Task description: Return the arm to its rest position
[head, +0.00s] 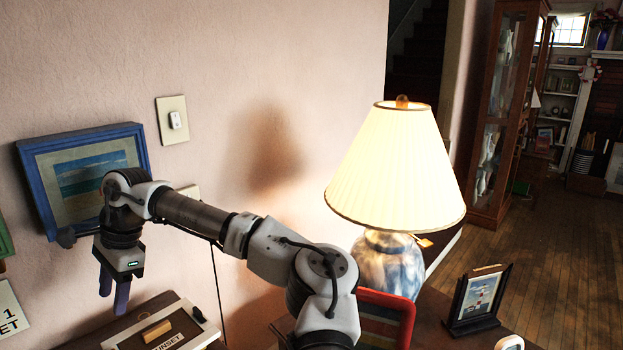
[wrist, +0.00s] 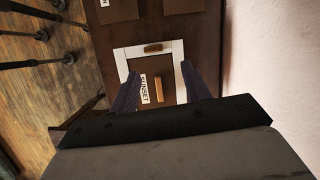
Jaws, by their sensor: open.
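My arm reaches left across the head view and bends down at the wrist. My gripper (head: 114,291) points downward above the left end of the dark table, in front of the blue-framed beach picture (head: 88,180). In the wrist view my gripper (wrist: 158,82) has its two dark blue fingers apart, with nothing held between them. Below it lies a flat framed panel (wrist: 126,65) with a SUNSET label (wrist: 144,88) and small wooden pieces (wrist: 158,91). The panel also shows in the head view (head: 123,340), partly cut off by the bottom edge.
A lit lamp (head: 398,170) stands right of my arm. A red-framed picture (head: 402,305) is close behind my arm's elbow. A dark-framed lighthouse picture (head: 478,300) stands farther right. The wall (head: 300,60) with a switch (head: 173,119) runs behind. Wooden floor (head: 560,260) lies open at right.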

